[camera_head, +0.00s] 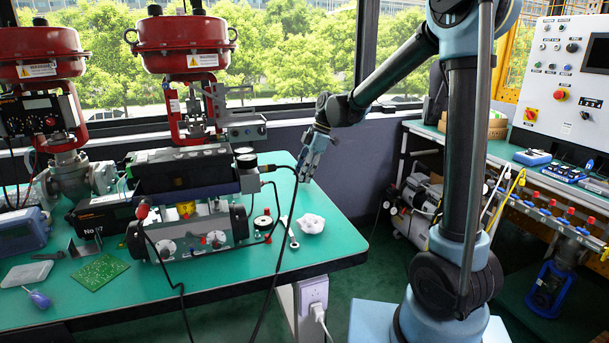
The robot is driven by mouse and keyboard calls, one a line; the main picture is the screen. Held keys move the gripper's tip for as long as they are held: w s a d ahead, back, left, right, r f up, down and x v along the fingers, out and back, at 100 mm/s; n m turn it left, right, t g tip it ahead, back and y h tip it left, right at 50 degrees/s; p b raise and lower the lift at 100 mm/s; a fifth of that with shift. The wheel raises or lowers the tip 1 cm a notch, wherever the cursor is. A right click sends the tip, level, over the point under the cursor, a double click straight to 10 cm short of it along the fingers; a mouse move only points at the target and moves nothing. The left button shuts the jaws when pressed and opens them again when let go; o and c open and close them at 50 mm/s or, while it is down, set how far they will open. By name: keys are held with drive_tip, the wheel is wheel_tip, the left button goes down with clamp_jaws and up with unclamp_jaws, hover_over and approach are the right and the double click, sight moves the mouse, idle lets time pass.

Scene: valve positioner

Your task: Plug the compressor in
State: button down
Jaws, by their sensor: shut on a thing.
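The compressor (420,203) stands on the floor under the right bench, partly hidden by my arm. A white outlet box (312,291) is on the pale post under the green table's right end. A white plug (318,310) with a pale cord sits in its lower part. My gripper (305,178) points down, above the right end of the table. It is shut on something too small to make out. A black cable (278,255) runs close beside the gripper and hangs down past the table's front edge. Whether the gripper touches this cable cannot be told.
The green table (330,238) holds red valve actuators (182,45), a black-and-grey test unit (190,235), a circuit board (99,271) and a white knob-like part (311,223). The right bench (500,155) has a control panel (565,75). Green floor lies open between them.

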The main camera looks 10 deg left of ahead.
drive_tip(key=shift+r, duration=0.25)
idle(0.3)
drive_tip(key=shift+r, duration=1.8)
